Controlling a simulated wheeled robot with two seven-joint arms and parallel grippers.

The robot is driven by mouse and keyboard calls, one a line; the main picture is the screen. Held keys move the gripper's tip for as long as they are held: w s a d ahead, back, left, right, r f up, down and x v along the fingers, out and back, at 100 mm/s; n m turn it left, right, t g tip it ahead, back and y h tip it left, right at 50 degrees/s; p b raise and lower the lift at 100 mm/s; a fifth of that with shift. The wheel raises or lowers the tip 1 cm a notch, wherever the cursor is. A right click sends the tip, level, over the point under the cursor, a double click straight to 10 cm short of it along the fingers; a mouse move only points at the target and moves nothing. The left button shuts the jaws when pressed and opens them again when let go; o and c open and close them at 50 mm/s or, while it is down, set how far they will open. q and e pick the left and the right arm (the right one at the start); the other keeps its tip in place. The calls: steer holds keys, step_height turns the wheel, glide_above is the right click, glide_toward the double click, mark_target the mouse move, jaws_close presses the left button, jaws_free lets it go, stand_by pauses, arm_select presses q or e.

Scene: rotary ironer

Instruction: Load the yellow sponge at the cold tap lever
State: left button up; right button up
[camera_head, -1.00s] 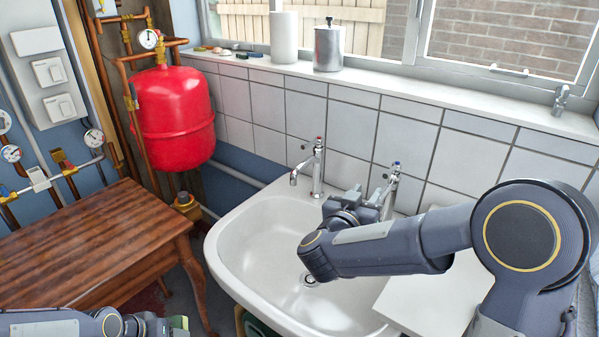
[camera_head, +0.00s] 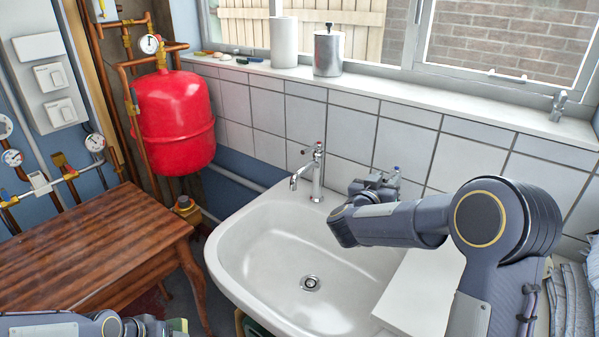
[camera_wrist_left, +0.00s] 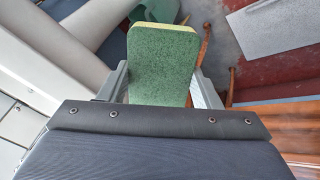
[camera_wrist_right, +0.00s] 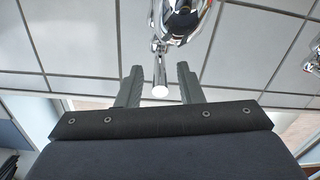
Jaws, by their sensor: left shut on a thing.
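The yellow sponge (camera_wrist_left: 163,62) shows in the left wrist view, its green scouring face towards the camera and a thin yellow edge along the top. My left gripper (camera_wrist_left: 163,88) is shut on it, one finger at each side. In the head view the sponge (camera_head: 178,325) is a small patch at the bottom edge. The cold tap (camera_head: 394,176), with a blue-marked top, stands at the back right of the basin, partly hidden by my right gripper (camera_head: 376,184). In the right wrist view, my right fingers are apart with the chrome tap lever (camera_wrist_right: 160,75) between them; contact is unclear.
The white basin (camera_head: 262,250) is empty, its drain visible. The red-marked hot tap (camera_head: 317,175) stands left of the cold tap. A wooden table (camera_head: 95,245) stands at left, below a red tank (camera_head: 175,120). Folded cloth (camera_head: 572,300) lies at far right.

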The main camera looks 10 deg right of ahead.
jaws_close()
steer(key=shift+d, duration=0.1)
stand_by(0.3)
arm_select(q)
steer(key=shift+f+b, duration=1.15)
arm_select(e)
steer(key=n+t+y, duration=0.1)
steer(key=y, duration=0.1)
steer(key=s+d+n+t+y, duration=0.1)
steer(key=n+t, duration=0.1)
steer(key=shift+s+d+y, duration=0.15)
steer(key=shift+y, duration=0.25)
jaws_free()
